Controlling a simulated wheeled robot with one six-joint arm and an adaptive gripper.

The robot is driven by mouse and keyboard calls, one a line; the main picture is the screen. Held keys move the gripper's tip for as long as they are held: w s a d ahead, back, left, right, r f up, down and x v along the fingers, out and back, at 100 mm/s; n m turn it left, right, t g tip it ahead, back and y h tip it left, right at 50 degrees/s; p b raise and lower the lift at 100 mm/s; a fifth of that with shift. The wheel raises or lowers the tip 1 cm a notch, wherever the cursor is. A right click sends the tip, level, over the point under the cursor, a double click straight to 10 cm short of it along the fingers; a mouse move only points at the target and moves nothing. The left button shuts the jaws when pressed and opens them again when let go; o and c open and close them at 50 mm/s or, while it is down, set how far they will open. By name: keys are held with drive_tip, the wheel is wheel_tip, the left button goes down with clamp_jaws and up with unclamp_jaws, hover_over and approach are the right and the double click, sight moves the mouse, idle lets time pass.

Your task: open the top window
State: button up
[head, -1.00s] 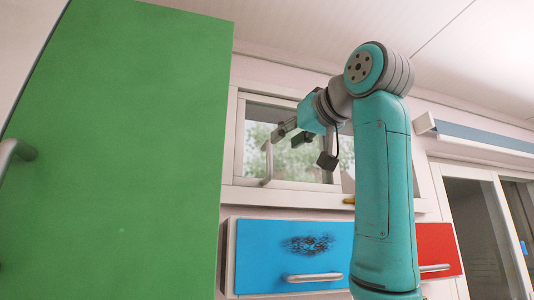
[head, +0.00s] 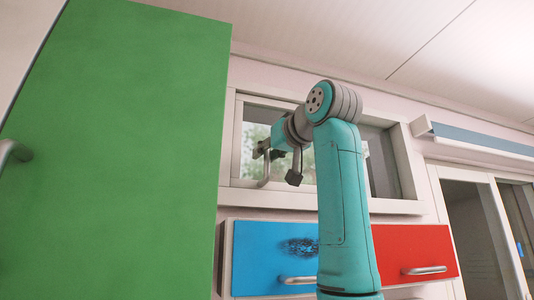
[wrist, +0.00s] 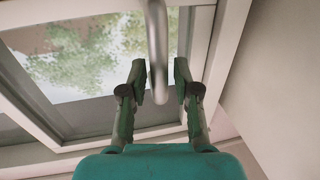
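The top window (head: 305,163) is set high in the wall, with trees showing through its glass. Its grey bar handle (head: 265,171) is on its left side in the head view. In the wrist view the handle (wrist: 157,42) comes down from the top edge and curves near my fingertips. My gripper (head: 266,152) is at the handle. In the wrist view my gripper (wrist: 160,80) is open, with one finger on each side of the bar and gaps visible beside it. My arm hides part of the window in the head view.
A large green cabinet door (head: 110,150) stands close on the left. Below the window are a blue drawer front (head: 262,262) and a red drawer front (head: 414,252), both with bar handles. A blue-and-white ledge (head: 480,139) juts out at the right.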

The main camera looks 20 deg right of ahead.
clamp_jaws()
drive_tip(key=shift+d, duration=0.15)
drive_tip(key=d, duration=1.9)
drive_tip(key=shift+o, duration=2.1)
unclamp_jaws()
